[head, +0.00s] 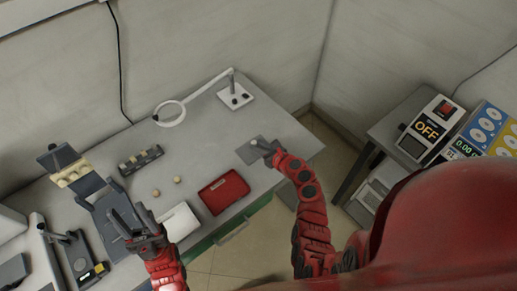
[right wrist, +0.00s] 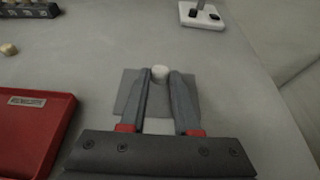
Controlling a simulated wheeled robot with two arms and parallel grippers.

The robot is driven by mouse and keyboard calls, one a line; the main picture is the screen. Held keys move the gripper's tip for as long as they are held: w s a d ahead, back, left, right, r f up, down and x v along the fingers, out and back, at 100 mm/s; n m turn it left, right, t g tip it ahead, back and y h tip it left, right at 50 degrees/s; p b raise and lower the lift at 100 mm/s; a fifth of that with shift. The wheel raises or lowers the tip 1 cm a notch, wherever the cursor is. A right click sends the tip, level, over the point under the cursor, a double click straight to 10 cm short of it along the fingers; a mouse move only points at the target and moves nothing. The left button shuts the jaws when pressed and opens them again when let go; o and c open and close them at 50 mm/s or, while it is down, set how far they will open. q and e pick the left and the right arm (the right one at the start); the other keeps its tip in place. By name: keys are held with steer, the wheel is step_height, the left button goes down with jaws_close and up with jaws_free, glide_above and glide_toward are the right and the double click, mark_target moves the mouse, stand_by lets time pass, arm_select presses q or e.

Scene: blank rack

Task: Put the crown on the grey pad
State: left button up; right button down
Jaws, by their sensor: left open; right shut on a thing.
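The crown is a small pale round piece (right wrist: 160,73) between the fingertips of my right gripper (right wrist: 161,80) in the right wrist view. The gripper is shut on it. The grey pad (right wrist: 128,96) is a flat dark square under the fingers, partly hidden by them. The crown appears over the pad's far edge; I cannot tell whether it touches the pad. In the head view, the right gripper (head: 262,146) is over the grey pad (head: 247,155), with the crown (head: 253,142) at its tip. My left gripper (head: 143,238) is open and empty near the table's front left.
A red case (head: 223,191) lies left of the pad, with a white box (head: 180,222) beside it. Two small pale pieces (head: 178,180) lie near a dark rack (head: 140,160). A magnifier lamp (head: 235,98) stands behind. The table right of the pad is clear.

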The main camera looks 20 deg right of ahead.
steer(key=shift+w+f, duration=0.1)
steer(key=shift+w, duration=0.25)
steer(key=shift+s+f+b, duration=0.1)
steer(key=shift+f+b, duration=0.25)
steer(key=shift+f, duration=1.3)
steer(key=c, duration=0.6)
jaws_free()
steer(key=shift+c, duration=0.2)
